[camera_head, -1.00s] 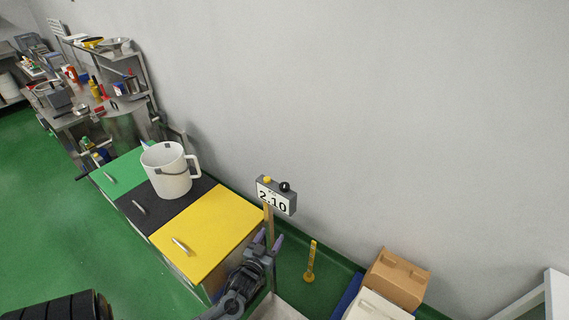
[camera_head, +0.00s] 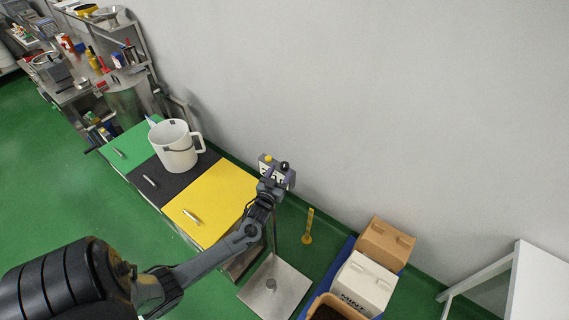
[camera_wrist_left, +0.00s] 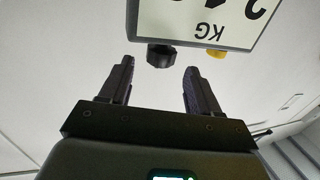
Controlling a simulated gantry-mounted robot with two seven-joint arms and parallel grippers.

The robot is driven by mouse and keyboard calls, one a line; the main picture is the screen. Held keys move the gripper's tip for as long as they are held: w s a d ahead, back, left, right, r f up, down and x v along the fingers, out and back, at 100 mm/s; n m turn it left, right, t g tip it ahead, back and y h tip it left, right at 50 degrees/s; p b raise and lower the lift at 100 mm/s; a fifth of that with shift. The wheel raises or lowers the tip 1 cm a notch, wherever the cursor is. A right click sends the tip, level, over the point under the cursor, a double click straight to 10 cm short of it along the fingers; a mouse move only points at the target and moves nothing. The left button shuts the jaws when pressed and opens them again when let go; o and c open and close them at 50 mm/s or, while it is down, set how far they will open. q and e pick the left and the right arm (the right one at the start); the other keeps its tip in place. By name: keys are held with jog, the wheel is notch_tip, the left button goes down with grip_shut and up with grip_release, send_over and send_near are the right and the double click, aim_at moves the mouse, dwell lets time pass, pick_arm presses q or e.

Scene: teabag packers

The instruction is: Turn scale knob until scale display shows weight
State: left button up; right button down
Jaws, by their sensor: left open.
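The scale's grey display head (camera_head: 265,166) stands on a post beside the yellow cabinet top, with a black knob (camera_head: 285,165) and a yellow button (camera_head: 268,158) on top. My left gripper (camera_head: 277,182) is in front of the display and hides most of its reading. In the left wrist view the display (camera_wrist_left: 205,18) is upside down and cropped, showing "KG" and parts of large digits. There the black knob (camera_wrist_left: 161,55) appears between the open fingertips of my left gripper (camera_wrist_left: 159,66), with no clear contact. The yellow button (camera_wrist_left: 217,54) is outside the right finger. My right gripper is not seen.
The scale's platform (camera_head: 256,294) carries a small round metal piece (camera_head: 271,285). A white jug (camera_head: 176,150) stands on the cabinet. Brown (camera_head: 385,243) and white (camera_head: 362,284) boxes stand at lower right. A plain wall is behind the display.

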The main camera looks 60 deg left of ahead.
aim_at(286, 168)
pick_arm(q)
jog(key=shift+x, duration=2.45)
jog(key=c, duration=1)
jog(key=shift+o, duration=0.2)
jog(key=shift+y, duration=0.3)
jog(key=shift+d+f+n+g+y+b, duration=0.1)
jog(key=shift+f+n+g+y+b, duration=0.1)
jog(key=shift+n+g+y+b, duration=0.7)
jog(key=n+g+y+b, duration=0.2)
jog(key=n+g+b, duration=0.1)
jog(key=g+b, duration=0.1)
jog(key=n+g+y+b, duration=0.2)
jog(key=n+g+b, duration=0.1)
jog(key=g, duration=0.1)
jog(key=shift+f+y+b, duration=0.1)
jog(key=shift+y+b, duration=0.3)
jog(key=shift+r+n+g+b, duration=0.25)
jog(key=shift+n+g+b, duration=0.35)
jog(key=shift+g+b, duration=0.3)
